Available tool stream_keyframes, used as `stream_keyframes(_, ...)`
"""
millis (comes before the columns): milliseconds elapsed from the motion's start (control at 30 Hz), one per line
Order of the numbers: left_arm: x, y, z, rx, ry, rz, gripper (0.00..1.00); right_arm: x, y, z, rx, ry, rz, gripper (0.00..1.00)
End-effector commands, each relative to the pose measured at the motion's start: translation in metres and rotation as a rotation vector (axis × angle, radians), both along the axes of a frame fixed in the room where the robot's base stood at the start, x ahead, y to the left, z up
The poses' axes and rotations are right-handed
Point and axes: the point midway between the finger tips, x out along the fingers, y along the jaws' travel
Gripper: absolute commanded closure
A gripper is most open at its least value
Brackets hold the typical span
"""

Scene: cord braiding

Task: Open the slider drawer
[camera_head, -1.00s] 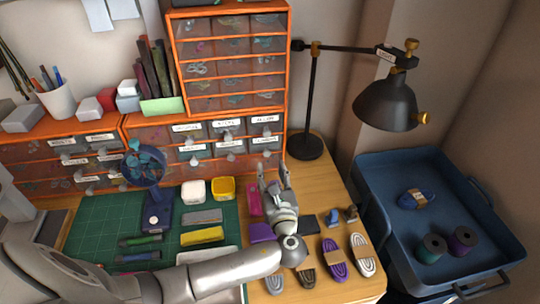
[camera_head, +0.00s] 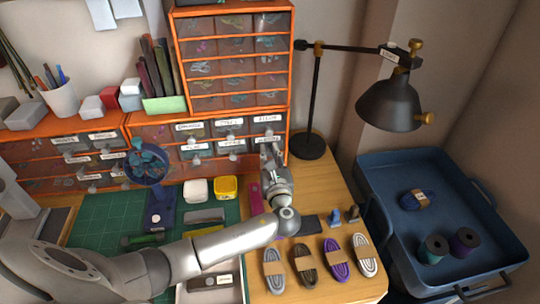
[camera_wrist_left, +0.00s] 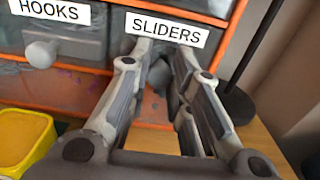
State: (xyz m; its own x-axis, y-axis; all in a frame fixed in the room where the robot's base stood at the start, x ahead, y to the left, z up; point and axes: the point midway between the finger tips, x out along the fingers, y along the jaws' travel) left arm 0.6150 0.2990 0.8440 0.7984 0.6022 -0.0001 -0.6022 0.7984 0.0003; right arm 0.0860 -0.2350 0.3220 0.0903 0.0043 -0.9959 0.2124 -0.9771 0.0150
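The slider drawer (camera_wrist_left: 168,27) has a white SLIDERS label and looks shut, flush with the orange cabinet front, in the left wrist view. Its grey knob (camera_wrist_left: 159,74) shows between the fingers of my left gripper (camera_wrist_left: 162,60). The fingers are apart, one on each side of the knob; contact is not clear. In the head view my left gripper (camera_head: 268,152) is at the cabinet's lower right drawer and partly hides it. My right gripper is not in view.
The HOOKS drawer (camera_wrist_left: 62,40) with its own knob is just left. A yellow container (camera_head: 226,187) stands left of my gripper, and a black lamp (camera_head: 309,146) stands to the right. Cord bundles (camera_head: 335,258) lie on the table in front.

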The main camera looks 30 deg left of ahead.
Motion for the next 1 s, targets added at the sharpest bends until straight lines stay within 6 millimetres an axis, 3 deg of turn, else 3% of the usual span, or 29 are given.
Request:
stream_keyframes(100, 0.0, 0.0, 0.0, 0.0, 0.0, 0.0, 1.0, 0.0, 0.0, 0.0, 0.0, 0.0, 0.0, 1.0)
stream_keyframes(467, -0.007, -0.006, 0.002, -0.001, 0.003, -0.001, 1.0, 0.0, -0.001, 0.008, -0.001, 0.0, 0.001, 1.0)
stream_keyframes(800, -0.07, -0.053, 0.003, -0.002, 0.008, -0.002, 1.0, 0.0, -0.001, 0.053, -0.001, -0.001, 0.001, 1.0)
stream_keyframes(1000, -0.091, -0.069, 0.001, -0.002, 0.003, 0.0, 1.0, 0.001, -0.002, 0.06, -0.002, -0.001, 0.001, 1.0)
